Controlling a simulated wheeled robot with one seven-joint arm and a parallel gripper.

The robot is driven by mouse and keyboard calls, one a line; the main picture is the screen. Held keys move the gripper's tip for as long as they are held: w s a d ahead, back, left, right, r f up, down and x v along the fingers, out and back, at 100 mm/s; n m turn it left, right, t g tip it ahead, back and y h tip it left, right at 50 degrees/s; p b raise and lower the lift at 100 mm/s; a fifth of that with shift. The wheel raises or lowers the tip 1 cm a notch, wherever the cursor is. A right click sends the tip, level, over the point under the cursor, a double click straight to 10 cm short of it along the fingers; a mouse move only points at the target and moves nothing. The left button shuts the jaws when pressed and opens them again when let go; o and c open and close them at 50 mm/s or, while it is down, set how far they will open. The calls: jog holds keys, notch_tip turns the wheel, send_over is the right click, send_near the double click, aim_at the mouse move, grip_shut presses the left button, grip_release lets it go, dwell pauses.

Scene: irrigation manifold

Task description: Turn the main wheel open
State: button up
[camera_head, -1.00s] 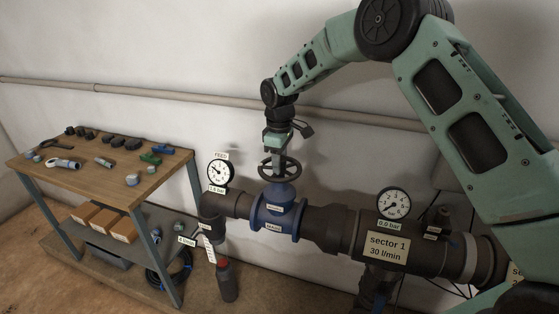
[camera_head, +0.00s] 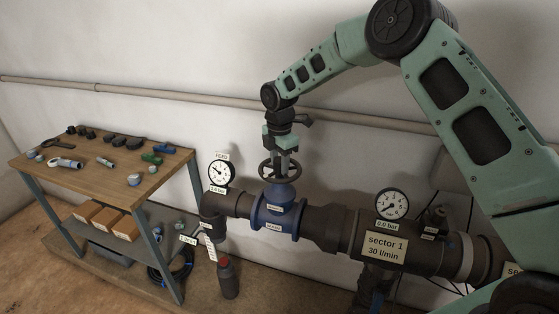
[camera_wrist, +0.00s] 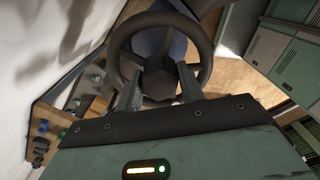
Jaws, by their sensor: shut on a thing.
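The main wheel (camera_head: 268,170) is a dark spoked handwheel on top of the blue valve body (camera_head: 279,208). In the wrist view the wheel (camera_wrist: 121,48) fills the upper middle, with its rim and dark hub facing me. My gripper (camera_head: 282,158) points down onto the wheel from above. In the wrist view my gripper (camera_wrist: 158,85) has one finger on each side of the wheel's hub, inside the rim. It is shut on the wheel. The exact finger contact is partly hidden.
A feed gauge (camera_head: 221,173) stands left of the valve. A sector 1 gauge (camera_head: 391,204) reads 0.0 bar on the pipe at right. A wooden workbench (camera_head: 120,172) with fittings is at left. A dark bottle (camera_head: 228,279) stands on the floor below the pipe.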

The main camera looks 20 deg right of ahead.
jog(key=n+p, duration=0.1)
jog(key=n, duration=0.3)
jog(key=shift+r+n, duration=0.1)
jog(key=shift+n, duration=0.3)
dwell(0.4)
jog(key=o, duration=1)
notch_tip(320, 180, up, 17)
jog(key=b, duration=0.3)
jog(key=shift+r+b, duration=0.15)
jog(key=shift+b, duration=0.2)
